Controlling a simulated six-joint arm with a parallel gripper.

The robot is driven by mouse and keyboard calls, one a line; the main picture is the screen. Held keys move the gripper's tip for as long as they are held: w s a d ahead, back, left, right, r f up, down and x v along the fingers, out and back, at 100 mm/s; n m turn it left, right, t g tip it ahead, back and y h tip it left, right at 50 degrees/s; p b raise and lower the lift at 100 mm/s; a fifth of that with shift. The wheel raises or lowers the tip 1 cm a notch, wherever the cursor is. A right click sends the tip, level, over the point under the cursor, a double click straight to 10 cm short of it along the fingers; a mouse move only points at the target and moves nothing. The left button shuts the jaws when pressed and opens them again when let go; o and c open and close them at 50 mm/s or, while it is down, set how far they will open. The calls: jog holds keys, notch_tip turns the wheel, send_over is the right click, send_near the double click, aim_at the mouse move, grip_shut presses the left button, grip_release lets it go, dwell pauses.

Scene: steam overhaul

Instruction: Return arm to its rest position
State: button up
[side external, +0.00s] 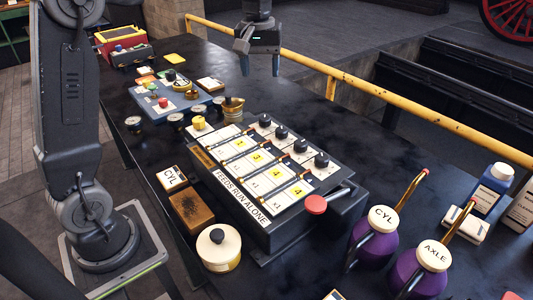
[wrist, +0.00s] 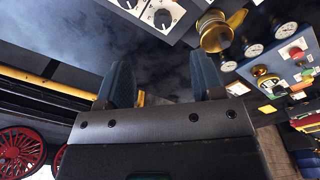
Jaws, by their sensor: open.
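My gripper (side external: 261,66) hangs above the far part of the black table (side external: 305,97) in the side external view. Its two blue-grey fingers are apart, with nothing between them. The wrist view shows the same open gripper (wrist: 165,88) over bare dark table surface. My gripper is clear of the feed panel (side external: 262,180), which lies nearer the camera, and of the brass cup (side external: 232,108) to its lower left.
A yellow rail (side external: 345,79) runs along the table's far side. A blue gauge board (side external: 172,97) and a red box (side external: 122,40) stand at the left. Purple cans labelled CYL (side external: 373,245) and AXLE (side external: 420,275) stand at the front right.

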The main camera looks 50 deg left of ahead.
jog(key=s+d+f+m+t, duration=0.2)
jog(key=s+d+m, duration=0.2)
jog(key=s, duration=0.7)
jog(key=s+d+f+m+t, duration=0.1)
jog(key=s+d+m, duration=0.4)
jog(key=s, duration=0.7)
jog(key=shift+s+d+f+t, duration=0.2)
jog(key=shift+f+t, duration=0.2)
jog(key=shift+t, duration=0.5)
